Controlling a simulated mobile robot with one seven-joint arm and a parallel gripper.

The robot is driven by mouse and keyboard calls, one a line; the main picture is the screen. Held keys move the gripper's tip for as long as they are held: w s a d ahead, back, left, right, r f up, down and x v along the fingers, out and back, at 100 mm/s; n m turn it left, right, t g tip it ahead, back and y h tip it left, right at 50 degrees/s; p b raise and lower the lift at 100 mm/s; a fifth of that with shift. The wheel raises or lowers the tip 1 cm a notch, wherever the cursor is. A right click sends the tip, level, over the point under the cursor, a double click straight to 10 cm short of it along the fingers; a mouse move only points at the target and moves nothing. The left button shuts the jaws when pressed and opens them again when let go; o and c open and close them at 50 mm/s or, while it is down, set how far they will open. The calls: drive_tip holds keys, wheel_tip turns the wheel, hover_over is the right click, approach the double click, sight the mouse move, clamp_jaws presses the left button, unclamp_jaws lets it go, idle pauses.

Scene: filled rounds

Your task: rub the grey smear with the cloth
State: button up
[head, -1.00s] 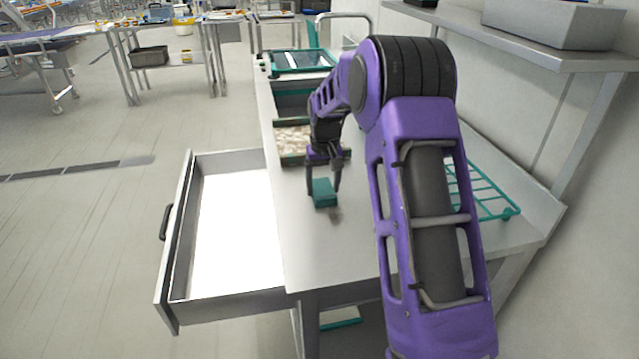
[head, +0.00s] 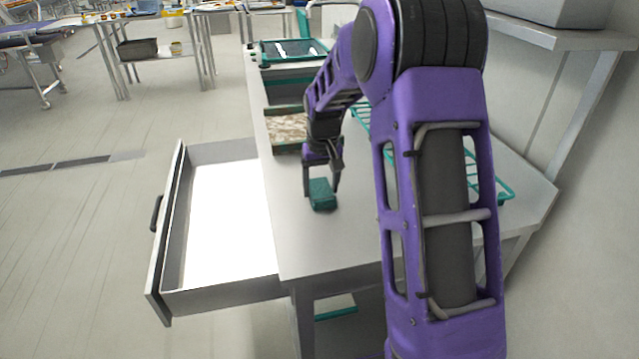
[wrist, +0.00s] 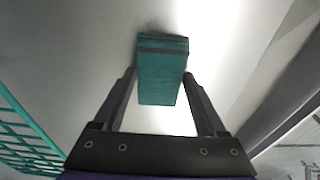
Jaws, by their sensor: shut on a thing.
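The cloth is a folded teal block (head: 322,196) at the worktop's near part. My gripper (head: 321,188) is shut on it, one finger on each side, pointing down. In the wrist view the cloth (wrist: 162,80) sits between the two fingers (wrist: 159,86), its far end reaching past the fingertips. The cloth appears to be down on the worktop (head: 345,245). A faint dark grey patch, the smear (wrist: 151,26), shows just beyond the cloth's far edge in the wrist view; the cloth may cover part of it. In the head view I cannot make out the smear.
An open drawer (head: 170,240) with a white bottom juts out on the left. A tray with pale contents (head: 268,149) lies behind the gripper. A teal wire rack (head: 505,192) is on the right, partly hidden by my arm. A shelf (head: 540,38) overhangs the right side.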

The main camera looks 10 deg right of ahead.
sight(324, 198)
drive_tip(key=shift+s+f+b, duration=0.15)
drive_tip(key=shift+s+b, duration=0.5)
drive_tip(key=shift+s, duration=2.65)
drive_tip(key=shift+w+r+p, duration=0.15)
drive_tip(key=shift+w+p, duration=0.2)
drive_tip(key=shift+w, duration=0.45)
drive_tip(key=shift+w+r+p, duration=0.1)
drive_tip(key=shift+w+p, duration=0.25)
drive_tip(key=shift+w, duration=0.4)
drive_tip(key=shift+w+f+p, duration=0.15)
drive_tip(key=shift+w+p, duration=0.4)
drive_tip(key=shift+w, duration=1.35)
drive_tip(key=shift+w+p, duration=1.4)
drive_tip(key=shift+w, duration=2.05)
wheel_tip(324, 198, up, 2)
drive_tip(key=shift+r+p, duration=0.2)
drive_tip(key=shift+p, duration=0.45)
drive_tip(key=shift+r, duration=1.85)
